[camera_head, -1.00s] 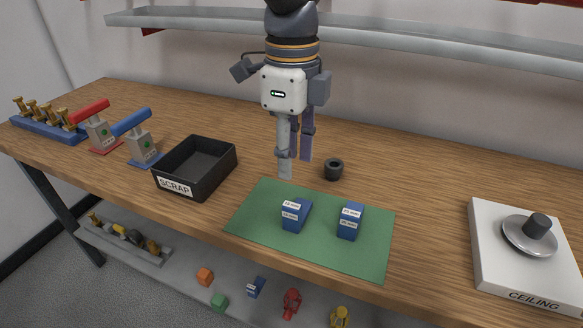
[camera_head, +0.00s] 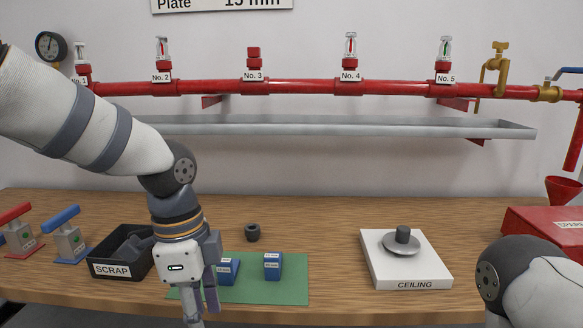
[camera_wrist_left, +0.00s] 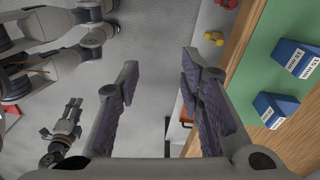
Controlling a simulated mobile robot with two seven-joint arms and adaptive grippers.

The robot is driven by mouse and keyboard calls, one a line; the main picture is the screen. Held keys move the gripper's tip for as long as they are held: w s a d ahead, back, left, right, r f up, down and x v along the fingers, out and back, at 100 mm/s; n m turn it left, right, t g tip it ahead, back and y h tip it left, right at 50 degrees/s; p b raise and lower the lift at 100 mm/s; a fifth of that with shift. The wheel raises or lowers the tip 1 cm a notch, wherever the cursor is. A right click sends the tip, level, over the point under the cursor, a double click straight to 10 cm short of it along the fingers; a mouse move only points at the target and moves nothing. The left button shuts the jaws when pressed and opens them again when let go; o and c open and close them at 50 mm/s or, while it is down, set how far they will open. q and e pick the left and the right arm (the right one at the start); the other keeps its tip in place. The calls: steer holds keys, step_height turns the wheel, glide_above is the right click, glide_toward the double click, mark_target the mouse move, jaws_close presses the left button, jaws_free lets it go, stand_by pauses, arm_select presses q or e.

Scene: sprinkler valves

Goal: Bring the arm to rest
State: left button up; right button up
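My left arm comes in from the left in the head view.
Two blue blocks (camera_head: 272,266) stand on the mat. The black SCRAP tray (camera_head: 108,282) is close left of my left gripper. A dark ring (camera_head: 253,232) lies behind the mat. The white CEILING plate (camera_head: 432,272) is to the right. A red pipe (camera_head: 300,86) and grey trough (camera_head: 330,125) cross the wall.

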arm_select(q)
steer(key=s+f+n+g+h, duration=0.1)
steer(key=s+f+n, duration=0.25)
steer(key=f, duration=0.65)
steer(key=s+f+n+g+h, duration=0.1)
steer(key=s+f+n, duration=0.25)
steer(key=f, duration=0.55)
steer(key=s+a+f+n+y, duration=0.1)
steer(key=s+a+f+n, duration=0.2)
steer(key=s, duration=0.4)
steer(key=s+a+f+n, duration=0.3)
steer(key=s, duration=0.4)
steer(key=s+a+f+n+y, duration=0.1)
steer(key=s+a+f+n, duration=0.2)
steer(key=s, duration=0.5)
steer(key=shift+n+t+y, duration=0.3)
steer(key=shift+n, duration=0.3)
steer(key=shift+f, duration=0.1)
